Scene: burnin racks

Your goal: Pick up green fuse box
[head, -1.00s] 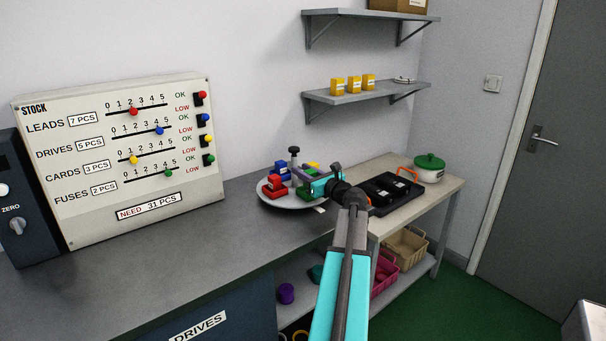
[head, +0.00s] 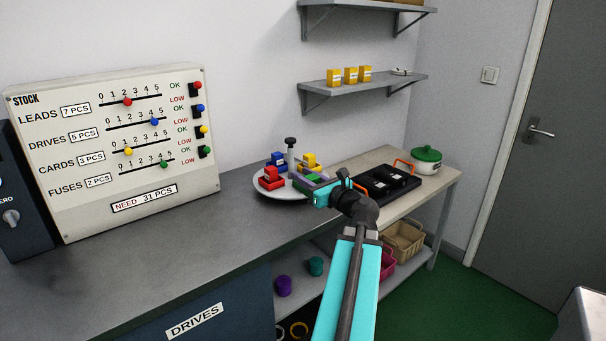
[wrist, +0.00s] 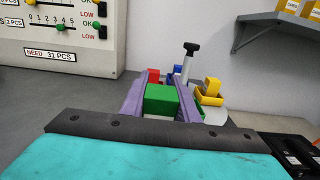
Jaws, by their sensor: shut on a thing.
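In the wrist view the green fuse box (wrist: 161,100) sits between the two purple fingers of my gripper (wrist: 160,98), which are shut on it. In the head view my gripper (head: 315,186) is at the right side of the round white turntable (head: 283,194), and the green box is mostly hidden by the fingers and arm. I cannot tell for sure how far the box is above the plate.
On the turntable are a red box (head: 270,178), a blue box (head: 276,160) and a yellow box (head: 309,162) around a black-knobbed post (head: 291,152). A black tray (head: 388,181) and a green-lidded pot (head: 427,158) stand to the right. The grey counter (head: 200,235) is clear at left.

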